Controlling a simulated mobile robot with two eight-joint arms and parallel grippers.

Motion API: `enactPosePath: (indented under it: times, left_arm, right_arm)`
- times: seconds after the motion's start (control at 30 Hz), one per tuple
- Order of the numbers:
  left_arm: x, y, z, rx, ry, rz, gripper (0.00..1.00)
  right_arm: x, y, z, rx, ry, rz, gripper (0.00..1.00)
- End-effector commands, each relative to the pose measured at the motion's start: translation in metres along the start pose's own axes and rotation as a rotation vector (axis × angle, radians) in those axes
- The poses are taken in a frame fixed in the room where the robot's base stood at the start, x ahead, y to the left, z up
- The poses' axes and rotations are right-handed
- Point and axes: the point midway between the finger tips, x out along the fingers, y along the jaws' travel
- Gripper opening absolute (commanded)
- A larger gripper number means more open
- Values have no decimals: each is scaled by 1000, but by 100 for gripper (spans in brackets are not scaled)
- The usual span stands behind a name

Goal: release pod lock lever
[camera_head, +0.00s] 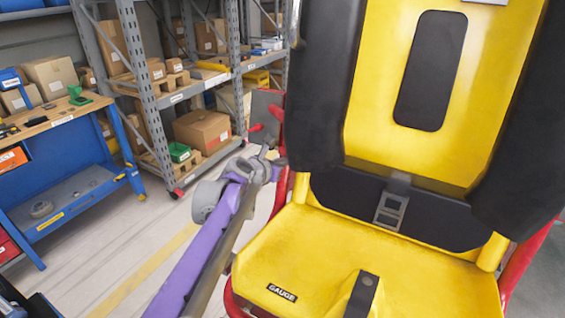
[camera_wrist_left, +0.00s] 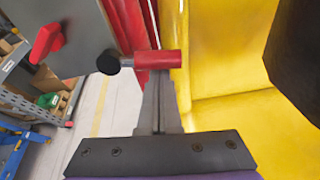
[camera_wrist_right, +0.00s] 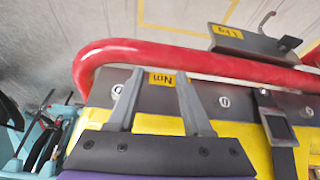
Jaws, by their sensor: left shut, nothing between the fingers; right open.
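A red cylindrical piece with a black round knob (camera_wrist_left: 155,60) shows in the left wrist view, beside the yellow seat. I cannot tell for sure whether it is the pod lock lever. Another red handle (camera_wrist_left: 45,38) sits on a grey panel to its left. My left gripper (camera_head: 278,162) is at the seat's left side in the head view; in the left wrist view its closed, empty fingers (camera_wrist_left: 157,78) reach up to the red piece. I cannot tell whether they touch it. My right gripper (camera_wrist_right: 155,78) is open above the seat's black-and-yellow edge.
The yellow seat (camera_head: 400,262) has black padded restraints (camera_head: 326,80) and a buckle (camera_head: 391,208). A red tube (camera_wrist_right: 190,62) borders the seat in the right wrist view. A blue workbench (camera_head: 75,160) and grey shelves with boxes (camera_head: 202,130) stand at left, with open floor between.

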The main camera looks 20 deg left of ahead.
Motion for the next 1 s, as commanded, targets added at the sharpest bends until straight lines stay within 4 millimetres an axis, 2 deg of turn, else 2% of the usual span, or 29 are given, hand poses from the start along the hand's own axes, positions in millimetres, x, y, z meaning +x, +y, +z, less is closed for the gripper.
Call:
enactPosePath:
  times: [0.27,0.37,0.53,0.6,0.8,1.0]
  left_arm:
    - [2,0,-3,1,0,0,0]
    - [6,0,-13,1,1,-1,0]
    - [18,-1,-43,2,1,-5,0]
    - [-5,0,-36,1,0,-3,0]
    - [-49,0,-35,1,0,-3,0]
    - [-75,0,-35,1,-1,-4,0]
  right_arm:
    - [2,0,1,0,-1,0,50]
    - [7,0,5,0,-3,0,50]
    - [24,0,14,0,-9,0,50]
    - [18,0,11,0,-7,0,50]
    - [14,0,9,0,-5,0,50]
    - [13,0,8,0,-5,0,50]
